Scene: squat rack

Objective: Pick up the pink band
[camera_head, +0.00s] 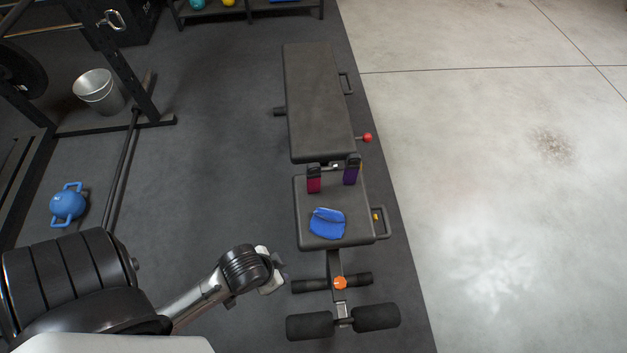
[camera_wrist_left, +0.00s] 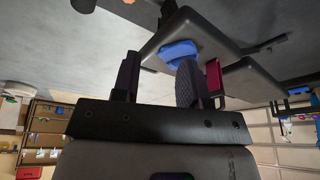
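The pink band (camera_head: 314,184) stands upright on the bench seat (camera_head: 360,222), near the gap to the backrest. A purple band (camera_head: 351,175) stands to its right. My left gripper (camera_head: 272,284) is to the front left of the seat, apart from both bands. In the left wrist view my left gripper (camera_wrist_left: 157,82) has its two fingers spread with nothing held between them. The pink band (camera_wrist_left: 214,77) shows there just right of the right-hand finger, farther off. My right gripper is in neither view.
A blue folded cloth-like item (camera_head: 327,223) lies on the seat in front of the bands. The backrest (camera_head: 318,100) extends behind. Foam rollers (camera_head: 375,317) stick out at the bench's front.

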